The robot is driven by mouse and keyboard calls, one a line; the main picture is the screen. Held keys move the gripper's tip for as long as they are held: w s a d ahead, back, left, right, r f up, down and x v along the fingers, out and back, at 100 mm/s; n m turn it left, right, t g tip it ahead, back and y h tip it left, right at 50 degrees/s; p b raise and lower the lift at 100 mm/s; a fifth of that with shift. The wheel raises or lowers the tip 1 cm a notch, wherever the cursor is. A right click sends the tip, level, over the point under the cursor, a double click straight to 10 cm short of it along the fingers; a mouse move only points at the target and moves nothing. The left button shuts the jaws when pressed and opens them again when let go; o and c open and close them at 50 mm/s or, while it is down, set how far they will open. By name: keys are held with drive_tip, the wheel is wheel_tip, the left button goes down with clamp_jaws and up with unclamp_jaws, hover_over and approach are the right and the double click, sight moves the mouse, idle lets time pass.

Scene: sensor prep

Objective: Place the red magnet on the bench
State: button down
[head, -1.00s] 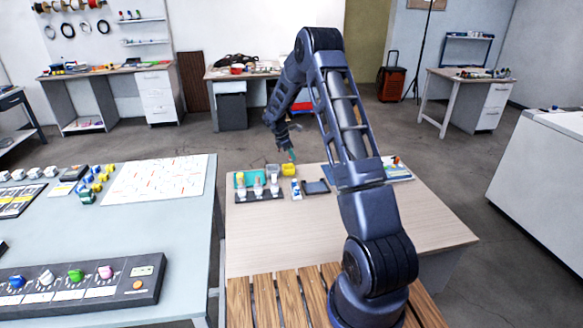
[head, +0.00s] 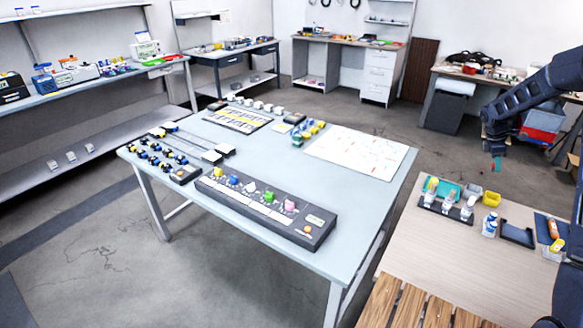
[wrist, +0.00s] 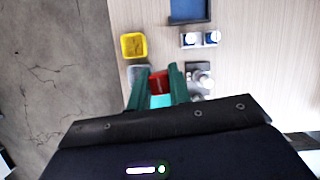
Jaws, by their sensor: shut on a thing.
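My gripper (head: 498,162) hangs at the right of the head view, above the far edge of the light wood bench (head: 455,250). In the wrist view its two green fingers (wrist: 158,68) are closed on the red magnet (wrist: 158,82), seen from above between them. The fingers and my gripper's body hide part of the magnet, and it is too small to make out in the head view. Below the fingers lie a teal tray (wrist: 160,101) and a dark rack with small jars (head: 446,206).
The wood bench also holds a yellow bin (head: 491,198), a white-and-blue bottle (head: 489,227) and a dark open tray (head: 517,235). Left stands a pale blue-grey table (head: 290,165) with a knobbed dark panel (head: 265,208) and a marked white sheet (head: 360,157).

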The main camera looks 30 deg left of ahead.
drive_tip(key=s+a+r+n+t+y, duration=0.1)
drive_tip(key=s+a+n, duration=0.25)
drive_tip(key=a, duration=0.85)
drive_tip(key=s+a+n+t, duration=0.15)
drive_tip(key=s+a, duration=0.25)
drive_tip(key=a, duration=0.8)
drive_tip(key=s+a+r+n+y, duration=0.1)
drive_tip(key=s+a+n, duration=0.25)
drive_tip(key=a, duration=0.85)
drive_tip(key=s+a+r+n+t+y, duration=0.2)
drive_tip(key=s+a+n, duration=0.6)
drive_tip(key=s+a, duration=1.9)
drive_tip(key=shift+g, duration=0.35)
drive_tip(key=f, duration=0.6)
drive_tip(key=d+f, duration=0.1)
drive_tip(key=f, duration=0.6)
drive_tip(key=s+f, duration=0.1)
drive_tip(key=f, duration=0.6)
drive_tip(key=shift+d, duration=0.15)
drive_tip(key=shift+f, duration=0.15)
drive_tip(key=c, duration=1.5)
unclamp_jaws()
drive_tip(key=shift+o, duration=1)
